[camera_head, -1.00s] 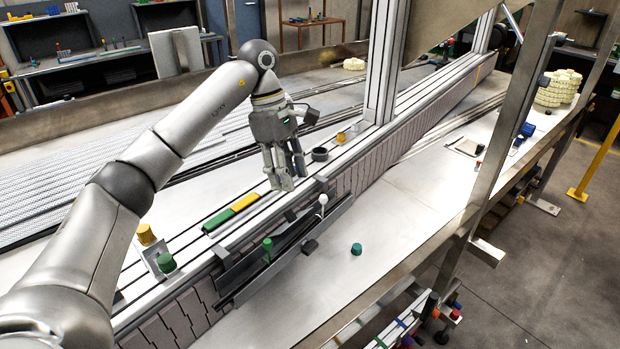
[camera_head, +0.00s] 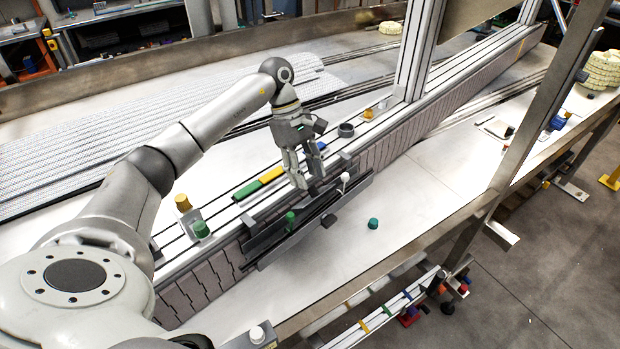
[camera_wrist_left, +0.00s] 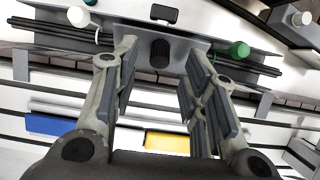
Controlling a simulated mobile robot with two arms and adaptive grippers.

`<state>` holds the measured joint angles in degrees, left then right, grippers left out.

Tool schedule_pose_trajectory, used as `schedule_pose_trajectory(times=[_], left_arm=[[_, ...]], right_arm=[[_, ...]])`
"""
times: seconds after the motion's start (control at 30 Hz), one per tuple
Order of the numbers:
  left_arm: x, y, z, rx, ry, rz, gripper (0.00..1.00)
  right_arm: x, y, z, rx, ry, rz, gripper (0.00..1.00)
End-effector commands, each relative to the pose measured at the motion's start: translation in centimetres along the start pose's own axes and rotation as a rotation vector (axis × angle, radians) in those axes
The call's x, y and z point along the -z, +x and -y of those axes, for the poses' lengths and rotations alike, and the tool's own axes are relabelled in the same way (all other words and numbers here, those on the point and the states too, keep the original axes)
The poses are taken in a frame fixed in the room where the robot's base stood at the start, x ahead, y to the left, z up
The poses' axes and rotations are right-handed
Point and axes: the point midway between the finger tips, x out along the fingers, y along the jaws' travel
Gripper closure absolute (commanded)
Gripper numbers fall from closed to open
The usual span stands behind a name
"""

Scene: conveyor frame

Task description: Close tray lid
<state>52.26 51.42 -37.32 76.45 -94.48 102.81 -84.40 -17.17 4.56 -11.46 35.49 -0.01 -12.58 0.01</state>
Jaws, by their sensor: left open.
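A long dark grey tray (camera_head: 318,216) hangs along the near side of the conveyor rail. A white knob (camera_head: 344,178) and a green knob (camera_head: 290,216) stand on it. They also show in the left wrist view, white (camera_wrist_left: 78,16) and green (camera_wrist_left: 239,49). I cannot clearly tell the lid from the tray body. My left gripper (camera_head: 309,186) points down over the tray's rail side, its fingers apart and empty. In the left wrist view its fingertips (camera_wrist_left: 159,48) straddle a grey plate with a dark cylinder (camera_wrist_left: 160,53); contact cannot be told. My right gripper is not in view.
Green and yellow blocks (camera_head: 272,174) lie on the rail left of the gripper. A dark ring (camera_head: 346,130) sits on the rail behind it. A metal upright (camera_head: 418,50) rises behind right.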

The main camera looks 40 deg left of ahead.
Motion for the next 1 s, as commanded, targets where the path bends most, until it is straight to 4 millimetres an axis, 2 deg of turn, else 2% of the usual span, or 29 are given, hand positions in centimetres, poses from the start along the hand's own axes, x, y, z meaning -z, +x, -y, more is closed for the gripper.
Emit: schedule_pose_trajectory(times=[0.1, 0.23, 0.57, 0.87, 0.9, 1.0], left_arm=[[-0.1, 1.5, 0.0, 0.002, 0.0, 0.0, 0.6], [-0.1, 2.6, 0.0, 0.0, 0.001, 0.0, 0.6], [0.0, 3.1, 0.0, -0.002, 0.001, -0.001, 0.6], [0.0, 3.0, 0.0, -0.001, 0.0, -0.001, 0.97], [0.0, 3.0, 0.0, -0.001, 0.0, -0.001, 1.0], [0.0, 3.0, 0.0, -0.001, 0.0, -0.002, 1.0]], right_arm=[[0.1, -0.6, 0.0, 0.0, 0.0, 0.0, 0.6], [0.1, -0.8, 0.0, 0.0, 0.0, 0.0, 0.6], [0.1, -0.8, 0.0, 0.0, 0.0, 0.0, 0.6], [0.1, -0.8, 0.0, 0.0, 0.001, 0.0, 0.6], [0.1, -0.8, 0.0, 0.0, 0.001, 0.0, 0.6], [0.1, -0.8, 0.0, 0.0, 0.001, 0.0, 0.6]])
